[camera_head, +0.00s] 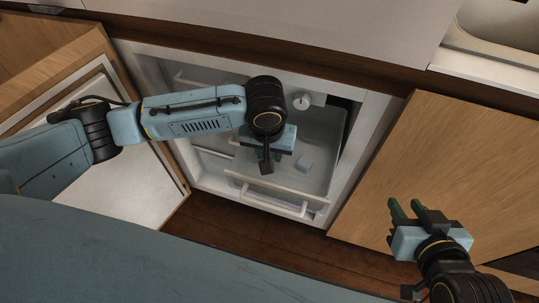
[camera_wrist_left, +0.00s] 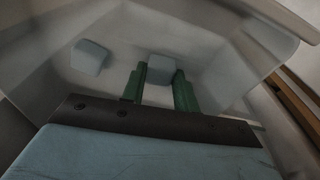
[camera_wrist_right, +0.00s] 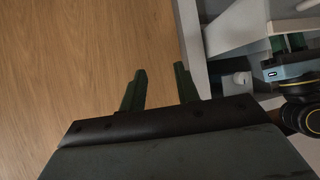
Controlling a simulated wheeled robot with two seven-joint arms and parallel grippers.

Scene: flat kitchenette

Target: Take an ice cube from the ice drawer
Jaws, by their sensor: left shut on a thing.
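The ice drawer (camera_head: 325,175) is a pale, open-topped bin inside the white freezer compartment. My left gripper (camera_wrist_left: 160,88) reaches down into it and is shut on a pale ice cube (camera_wrist_left: 162,66), held between the green fingertips. Whether this cube touches the drawer's floor I cannot tell. A second ice cube (camera_wrist_left: 90,56) lies loose to the left in the left wrist view. One loose cube (camera_head: 304,163) shows right of the left hand in the head view; the hand hides its own fingertips there. My right gripper (camera_head: 402,209) is open and empty, outside the compartment; its parted fingers show in the right wrist view (camera_wrist_right: 160,88).
The open freezer door (camera_head: 120,160) stands at the left, below my left arm. A bar handle (camera_head: 270,190) crosses the drawer's front. A wooden cabinet front (camera_head: 450,150) is at the right, behind my right gripper. Dark wooden floor (camera_head: 240,225) lies in front.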

